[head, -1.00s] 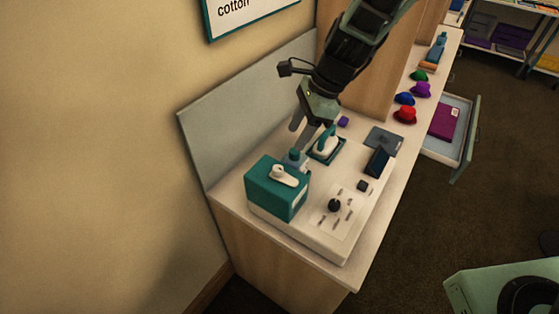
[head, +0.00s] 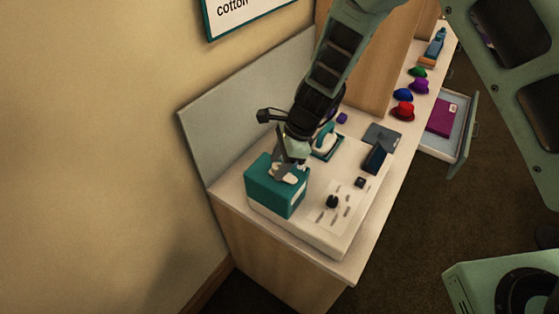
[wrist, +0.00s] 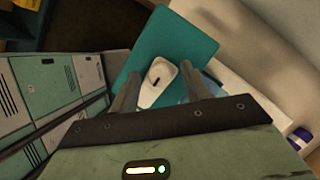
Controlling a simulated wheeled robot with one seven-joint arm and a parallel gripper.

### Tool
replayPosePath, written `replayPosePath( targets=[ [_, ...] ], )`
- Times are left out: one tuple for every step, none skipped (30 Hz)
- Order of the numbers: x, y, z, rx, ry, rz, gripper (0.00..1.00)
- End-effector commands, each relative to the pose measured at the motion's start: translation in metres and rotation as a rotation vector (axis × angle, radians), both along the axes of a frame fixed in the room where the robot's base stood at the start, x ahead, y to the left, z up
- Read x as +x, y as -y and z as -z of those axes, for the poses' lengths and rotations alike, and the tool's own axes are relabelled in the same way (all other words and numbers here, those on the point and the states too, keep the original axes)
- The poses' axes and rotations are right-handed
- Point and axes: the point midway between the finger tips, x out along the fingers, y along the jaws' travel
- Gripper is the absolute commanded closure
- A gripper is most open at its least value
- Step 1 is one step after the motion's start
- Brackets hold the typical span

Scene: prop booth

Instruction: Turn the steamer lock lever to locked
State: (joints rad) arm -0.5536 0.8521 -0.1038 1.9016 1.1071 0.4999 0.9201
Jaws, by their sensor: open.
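The steamer (head: 268,196) is a teal box on the left of the white base unit. Its white lock lever (head: 289,179) lies on top, partly covered by my gripper in the head view. My gripper (head: 286,168) is open and points down, right over the lever. In the wrist view, the lever (wrist: 156,96) shows between the two fingers of my gripper (wrist: 160,76), with a small dark mark on its white surface. The teal steamer top (wrist: 182,42) lies behind it. I cannot tell whether the fingers touch the lever.
A black knob (head: 332,202) and slots are on the white base unit (head: 312,237). An iron (head: 325,137) on a teal stand is just behind. Several coloured hats, such as a red one (head: 403,111), line the counter, beside an open drawer (head: 463,140). A grey back panel is at left.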

Motion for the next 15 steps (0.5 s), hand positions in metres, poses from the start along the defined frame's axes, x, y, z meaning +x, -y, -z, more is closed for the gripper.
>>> replayPosePath(
  targets=[
    [0.0000,0.0000,-0.0001,0.000,0.000,0.000,0.61],
    [0.0000,0.0001,-0.0002,0.000,0.000,0.000,0.70],
    [0.0000,0.0001,-0.0002,0.000,0.000,0.000,0.81],
    [0.0000,0.0001,-0.0002,0.000,0.000,0.000,0.89],
    [0.0000,0.0001,-0.0003,0.000,0.000,0.000,0.97],
    [0.0000,0.0001,-0.0003,0.000,0.000,0.000,0.98],
    [0.0000,0.0001,-0.0003,0.000,0.000,0.000,0.97],
    [0.0000,0.0002,-0.0004,0.000,0.000,0.000,0.97],
    [0.0000,0.0002,-0.0004,0.000,0.000,-0.001,0.97],
    [0.0001,0.0002,-0.0005,0.000,0.000,-0.002,0.97],
    [0.0001,0.0002,-0.0005,0.000,0.000,-0.004,0.97],
    [0.0002,0.0002,-0.0006,0.000,0.000,-0.009,0.97],
    [0.0002,0.0001,-0.0007,0.000,0.000,-0.014,0.97],
    [0.0004,0.0001,-0.0008,0.001,0.000,-0.019,0.97],
    [0.0006,-0.0001,-0.0010,0.001,0.000,-0.029,0.97]
  ],
)
